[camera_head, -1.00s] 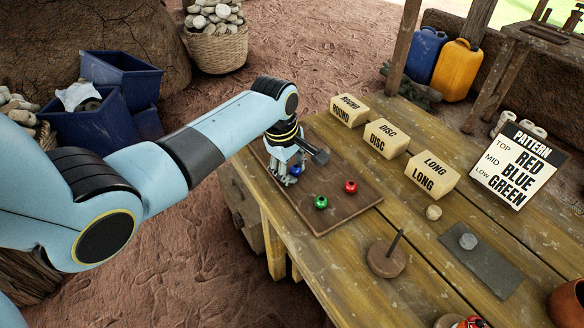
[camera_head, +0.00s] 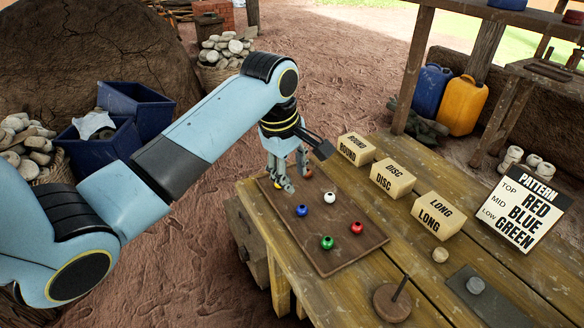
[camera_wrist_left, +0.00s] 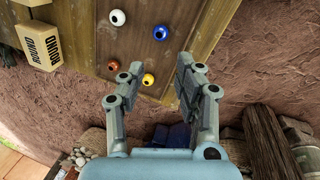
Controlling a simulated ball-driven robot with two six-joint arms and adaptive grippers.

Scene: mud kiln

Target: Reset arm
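My left gripper (camera_head: 284,187) is at the far left corner of the brown board (camera_head: 345,262), with its fingers pointing down. In the left wrist view (camera_wrist_left: 150,72) its fingers stand apart with nothing gripped. A yellow bead (camera_wrist_left: 148,79) shows between the fingers in that view, and an orange bead (camera_wrist_left: 113,66) shows beside one finger; both are partly hidden in the head view. A blue bead (camera_head: 302,210), a white bead (camera_head: 330,197), a green bead (camera_head: 327,242) and a red bead (camera_head: 357,228) lie on the board, clear of the gripper. My right gripper is not in view.
Blocks labelled ROUND (camera_head: 357,149), DISC (camera_head: 393,179) and LONG (camera_head: 437,215) stand along the table. A pattern sign (camera_head: 524,210) reads red, blue, green. A round base with a peg (camera_head: 393,302) stands near the front. Blue bins (camera_head: 97,148) are on the ground at left.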

